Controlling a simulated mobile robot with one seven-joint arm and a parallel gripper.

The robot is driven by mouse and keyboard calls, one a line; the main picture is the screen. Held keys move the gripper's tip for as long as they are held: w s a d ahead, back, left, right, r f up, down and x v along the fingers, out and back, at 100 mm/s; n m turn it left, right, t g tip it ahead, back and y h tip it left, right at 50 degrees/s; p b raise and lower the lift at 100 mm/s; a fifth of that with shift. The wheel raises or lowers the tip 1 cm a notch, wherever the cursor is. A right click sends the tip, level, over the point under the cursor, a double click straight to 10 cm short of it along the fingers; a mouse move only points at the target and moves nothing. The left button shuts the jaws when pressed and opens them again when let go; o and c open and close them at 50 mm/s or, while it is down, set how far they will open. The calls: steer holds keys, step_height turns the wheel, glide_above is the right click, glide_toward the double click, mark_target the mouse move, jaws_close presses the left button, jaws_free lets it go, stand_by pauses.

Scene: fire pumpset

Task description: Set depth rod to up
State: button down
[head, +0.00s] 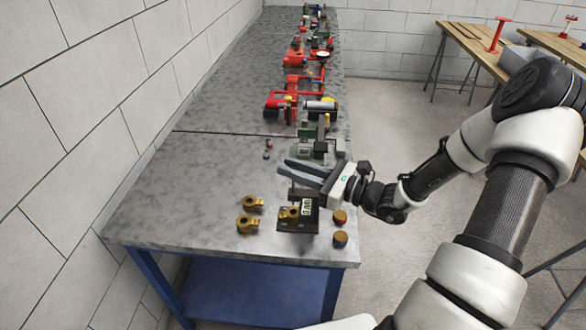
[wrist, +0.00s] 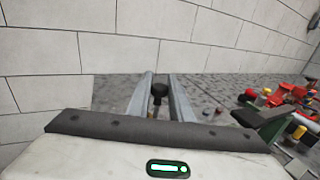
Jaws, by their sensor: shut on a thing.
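My gripper (head: 284,168) reaches in from the right over the front table, its two grey fingers pointing left. In the wrist view the gripper (wrist: 160,77) has its fingers on either side of a dark rod with a round black knob (wrist: 158,90), which I take to be the depth rod. It is shut on this rod. In the head view the fingers and hand hide the rod, so its height cannot be told. Below the hand stands a small dark device (head: 298,224) with a brass part and a white label.
Two brass clamps (head: 248,222) lie left of the device, and two brown-topped round pieces (head: 340,239) stand right of it. A green machine (head: 310,150) is just behind the hand. Red pump parts (head: 296,95) stand farther back. The grey table (head: 175,205) is bare at left, beside the wall.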

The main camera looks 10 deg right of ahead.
steer(key=c, duration=1.6)
jaws_free()
steer(key=shift+r, duration=0.2)
steer(key=shift+c, duration=0.2)
steer(key=shift+d, duration=0.1)
steer(key=v, duration=1.7)
steer(key=shift+d+b, duration=0.2)
steer(key=shift+b, duration=0.2)
steer(key=shift+s, duration=0.1)
